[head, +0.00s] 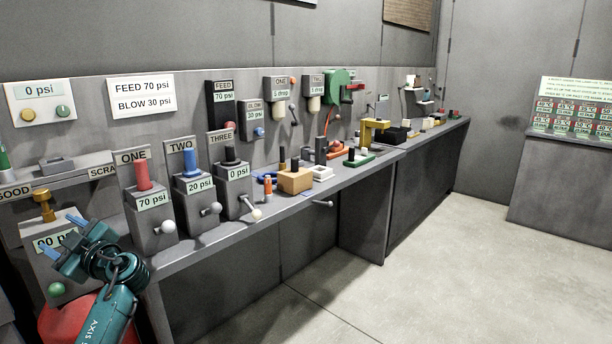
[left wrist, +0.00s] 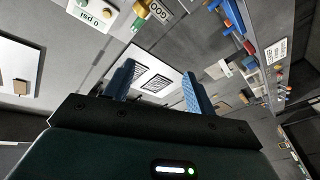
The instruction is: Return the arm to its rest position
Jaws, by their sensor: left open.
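My left gripper (head: 78,240) shows at the lower left of the head view, on a teal arm that comes up from the bottom edge. It is in front of the grey box with the 90 psi label and the brass knob (head: 43,205). In the left wrist view its two blue fingers (left wrist: 157,88) stand well apart with nothing between them. My right gripper is not in either view.
A grey bench (head: 205,243) runs along the wall with stations ONE (head: 152,226), TWO (head: 196,207) and THREE (head: 233,192), with levers. A red rounded tank (head: 62,322) is low beside my left arm. The floor (head: 430,270) at right is clear.

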